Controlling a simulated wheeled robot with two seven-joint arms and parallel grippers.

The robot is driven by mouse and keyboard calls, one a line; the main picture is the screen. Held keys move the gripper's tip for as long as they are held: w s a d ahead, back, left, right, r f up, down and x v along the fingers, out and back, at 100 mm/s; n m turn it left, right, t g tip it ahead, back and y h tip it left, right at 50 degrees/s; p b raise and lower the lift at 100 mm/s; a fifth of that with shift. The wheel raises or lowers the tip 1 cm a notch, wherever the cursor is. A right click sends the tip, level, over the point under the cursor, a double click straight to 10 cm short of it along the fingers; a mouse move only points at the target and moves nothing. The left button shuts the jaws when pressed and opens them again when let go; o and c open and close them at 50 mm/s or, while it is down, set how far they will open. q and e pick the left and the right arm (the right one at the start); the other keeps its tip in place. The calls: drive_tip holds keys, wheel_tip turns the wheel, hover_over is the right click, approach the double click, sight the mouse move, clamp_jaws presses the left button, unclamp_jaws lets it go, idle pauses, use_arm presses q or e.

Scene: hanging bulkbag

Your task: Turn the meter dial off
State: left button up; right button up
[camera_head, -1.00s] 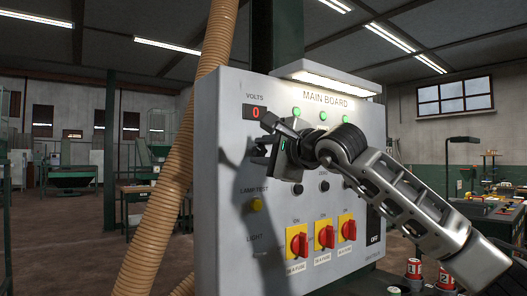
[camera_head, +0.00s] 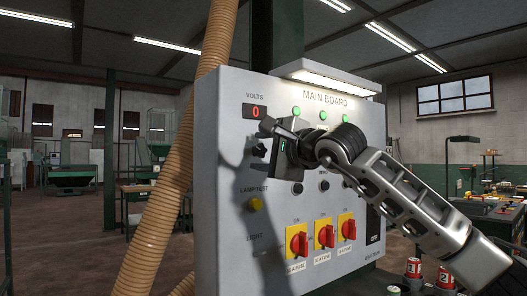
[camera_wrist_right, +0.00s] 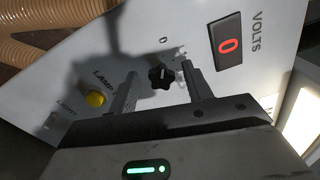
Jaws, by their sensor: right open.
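The meter dial is a black lobed knob (camera_wrist_right: 161,77) on the grey main board (camera_head: 222,100), below and left of the red "0" VOLTS display (camera_wrist_right: 229,46) in the right wrist view. My right gripper (camera_wrist_right: 159,72) is open, with one finger on each side of the knob in that view. I cannot tell whether the fingers touch it or how deep they reach. In the head view my right gripper (camera_head: 264,138) is at the board just below the VOLTS display (camera_head: 254,111), and the knob is hard to make out beside it. My left gripper is out of view.
A yellow lamp-test button (camera_head: 255,204) sits below the gripper. Several red rotary switches on yellow plates (camera_head: 325,235) line the lower board. Green lamps (camera_head: 323,115) are above. A ribbed tan hose (camera_head: 172,170) hangs just left of the board.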

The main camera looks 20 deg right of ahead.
drive_tip(key=shift+s+d, duration=0.1)
drive_tip(key=shift+s, duration=0.15)
use_arm(q)
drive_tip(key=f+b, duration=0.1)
drive_tip(key=b, duration=0.2)
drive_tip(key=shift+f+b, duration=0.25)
drive_tip(key=shift+b, duration=0.1)
use_arm(e)
drive_tip(key=v, duration=1.5)
drive_tip(key=shift+s, duration=0.2)
